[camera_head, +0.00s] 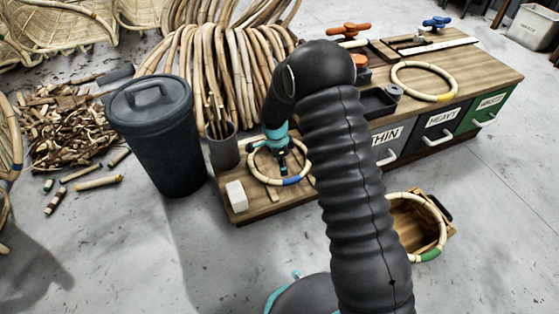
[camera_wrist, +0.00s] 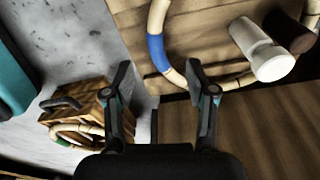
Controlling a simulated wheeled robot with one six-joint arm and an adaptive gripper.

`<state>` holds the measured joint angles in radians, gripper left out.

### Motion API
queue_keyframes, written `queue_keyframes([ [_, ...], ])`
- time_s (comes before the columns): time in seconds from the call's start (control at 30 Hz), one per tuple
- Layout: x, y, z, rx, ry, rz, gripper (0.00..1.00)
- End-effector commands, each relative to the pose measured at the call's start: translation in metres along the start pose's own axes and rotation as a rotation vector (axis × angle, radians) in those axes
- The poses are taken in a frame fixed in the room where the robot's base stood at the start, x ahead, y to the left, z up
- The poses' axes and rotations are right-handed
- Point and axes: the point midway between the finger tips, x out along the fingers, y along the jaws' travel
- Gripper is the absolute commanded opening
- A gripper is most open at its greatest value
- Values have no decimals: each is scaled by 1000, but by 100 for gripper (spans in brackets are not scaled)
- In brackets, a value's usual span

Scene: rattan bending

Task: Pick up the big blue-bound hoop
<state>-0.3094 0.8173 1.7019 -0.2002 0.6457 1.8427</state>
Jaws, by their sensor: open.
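The blue-bound hoop (camera_head: 302,148) is a pale cane ring with one blue band. It lies on the left end of the wooden bench in the head view. My gripper (camera_head: 283,168) points down over the ring near the blue band; my arm hides part of the bench beside it. In the wrist view my gripper (camera_wrist: 158,78) is open with nothing between its fingers. There the hoop (camera_wrist: 158,20) shows beyond the fingertips, its blue band a little above the gap and the right fingertip overlapping its lower edge.
A white block (camera_head: 236,196) and a cup of sticks (camera_head: 223,148) stand near the hoop. A dark lidded bin (camera_head: 158,135) is to the left. A yellow-bound hoop (camera_head: 408,65) lies farther right on the bench.

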Motion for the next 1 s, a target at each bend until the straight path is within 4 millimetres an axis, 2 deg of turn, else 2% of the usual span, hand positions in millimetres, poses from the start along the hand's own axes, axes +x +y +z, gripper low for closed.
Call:
queue_keyframes([
  [0.03, 11, 1, 0, 0, 0, 3, 56],
  [0.13, 25, 1, 0, 0, 0, 2, 56],
  [0.47, 43, 2, 0, -1, 0, 1, 56],
  [0.8, 86, 8, -2, -1, 0, 1, 56],
  [1.0, 88, 7, -2, -1, 0, -1, 56],
])
